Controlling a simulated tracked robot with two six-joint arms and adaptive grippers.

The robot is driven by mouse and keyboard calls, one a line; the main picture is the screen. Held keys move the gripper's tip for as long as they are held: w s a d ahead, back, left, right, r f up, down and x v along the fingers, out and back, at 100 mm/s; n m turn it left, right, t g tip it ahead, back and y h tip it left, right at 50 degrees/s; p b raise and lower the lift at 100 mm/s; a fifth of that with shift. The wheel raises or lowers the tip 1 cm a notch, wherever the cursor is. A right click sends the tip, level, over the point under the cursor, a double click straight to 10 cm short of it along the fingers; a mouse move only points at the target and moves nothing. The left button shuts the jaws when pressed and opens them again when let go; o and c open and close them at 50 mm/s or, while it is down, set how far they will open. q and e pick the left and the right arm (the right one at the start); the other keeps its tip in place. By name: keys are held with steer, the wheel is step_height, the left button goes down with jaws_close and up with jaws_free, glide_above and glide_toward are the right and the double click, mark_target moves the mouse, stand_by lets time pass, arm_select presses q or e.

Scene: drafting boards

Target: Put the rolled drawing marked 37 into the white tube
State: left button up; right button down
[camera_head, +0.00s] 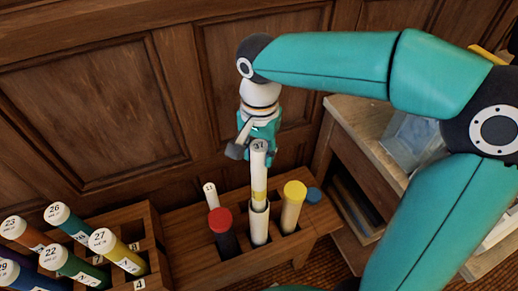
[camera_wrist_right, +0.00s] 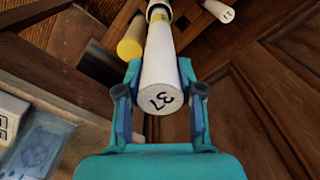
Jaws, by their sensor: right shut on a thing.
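The rolled drawing marked 37 (camera_head: 259,165) is white with a yellow band near its lower end. It stands nearly upright, and in the wrist view (camera_wrist_right: 162,75) its numbered end faces the camera. My right gripper (camera_head: 257,148) is shut on its upper part; both fingers show beside it in the wrist view (camera_wrist_right: 160,80). The white tube (camera_head: 260,226) stands in the wooden rack directly below. The drawing's lower end is at the tube's mouth and appears to enter it; how deep is hidden. My left gripper is not in view.
A red-capped dark tube (camera_head: 221,219) stands left of the white tube and a yellow-capped tube (camera_head: 294,192) right of it. A small white roll (camera_head: 210,192) stands behind. Several numbered rolls fill a rack (camera_head: 143,224) at the left. A panelled wall (camera_head: 90,110) rises behind.

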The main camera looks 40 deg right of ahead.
steer(key=shift+f+b, duration=1.25)
steer(key=shift+f, duration=0.65)
steer(key=c, duration=0.7)
jaws_free()
steer(key=shift+o, duration=0.2)
step_height(320, 180, up, 12)
